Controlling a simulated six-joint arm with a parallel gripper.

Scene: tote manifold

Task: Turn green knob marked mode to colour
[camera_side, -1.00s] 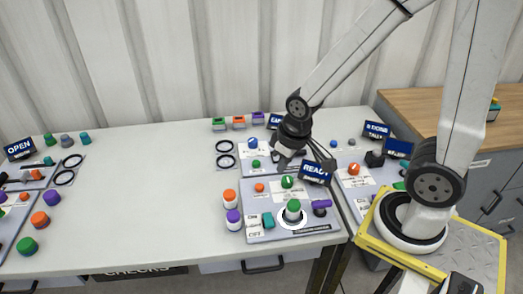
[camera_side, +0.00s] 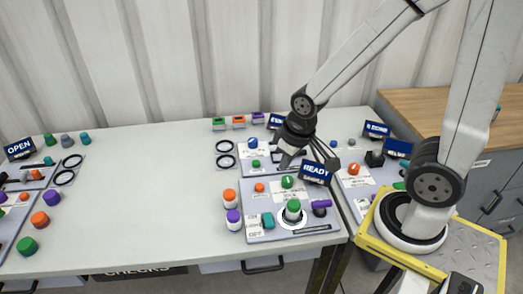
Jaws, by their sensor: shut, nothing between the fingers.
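A green knob (camera_side: 287,182) with a pale pointer mark sits on the upper part of the near panel (camera_side: 262,220), left of the READY display (camera_side: 316,172). Its lettering is too small to read. A larger green knob (camera_side: 293,206) stands in a white ring lower on the same panel. My gripper (camera_side: 285,164) is above the panel area, just behind the upper green knob and apart from it as far as I can tell. Its fingers are small and dark here and look shut, with nothing seen between them.
Orange-topped (camera_side: 230,197) and purple-topped (camera_side: 233,216) bottles stand left of the panel. Another panel with a blue knob (camera_side: 253,143) lies behind. The table's middle (camera_side: 150,200) is clear.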

